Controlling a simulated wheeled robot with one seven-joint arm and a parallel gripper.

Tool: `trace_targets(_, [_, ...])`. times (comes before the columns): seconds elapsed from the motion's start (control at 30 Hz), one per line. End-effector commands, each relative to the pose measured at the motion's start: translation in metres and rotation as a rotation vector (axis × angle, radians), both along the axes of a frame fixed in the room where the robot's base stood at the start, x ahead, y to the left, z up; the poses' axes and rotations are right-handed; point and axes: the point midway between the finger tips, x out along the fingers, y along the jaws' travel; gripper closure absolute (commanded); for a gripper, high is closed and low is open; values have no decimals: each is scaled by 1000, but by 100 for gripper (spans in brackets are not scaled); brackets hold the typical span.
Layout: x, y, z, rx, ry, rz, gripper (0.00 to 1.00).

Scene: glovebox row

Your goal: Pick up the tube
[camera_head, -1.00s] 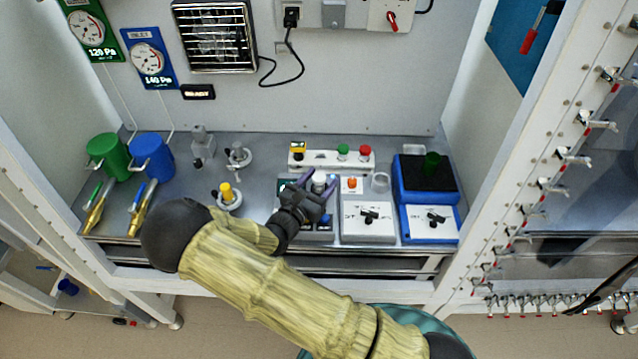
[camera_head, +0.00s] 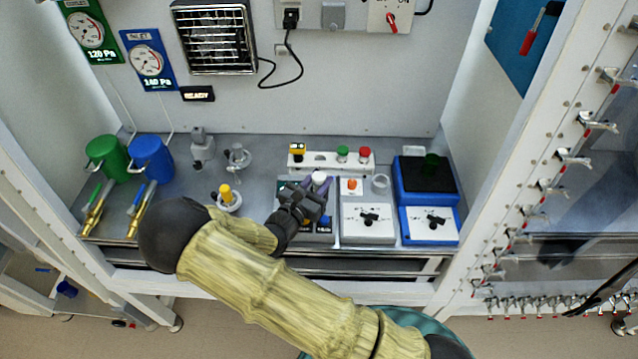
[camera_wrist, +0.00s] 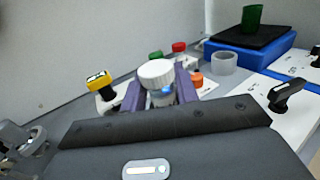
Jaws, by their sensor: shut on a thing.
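The tube, with a white cap (camera_wrist: 156,72) and a pale blue body below it, stands between the two purple fingers of my gripper (camera_wrist: 160,95) in the wrist view. The fingers are shut on it from both sides. In the head view the white cap (camera_head: 319,177) shows just above the fingers of my gripper (camera_head: 317,190), over the dark-topped device at the middle front of the bench. The tube's lower end is hidden by the fingers and my wrist, so I cannot tell whether it touches the device.
Behind stands a white button bar (camera_head: 325,160) with yellow, green and red buttons. To the right are a white device with a black knob (camera_head: 368,219), a clear cup (camera_head: 380,182) and a blue device with a black top (camera_head: 425,174). Yellow-capped glassware (camera_head: 227,196) stands left.

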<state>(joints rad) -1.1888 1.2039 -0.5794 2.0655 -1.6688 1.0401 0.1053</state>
Motion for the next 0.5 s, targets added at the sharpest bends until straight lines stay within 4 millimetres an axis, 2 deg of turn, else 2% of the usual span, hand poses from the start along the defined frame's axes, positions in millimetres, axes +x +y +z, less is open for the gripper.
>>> trace_targets(0.5, [0, 1, 79, 3, -2, 1, 95])
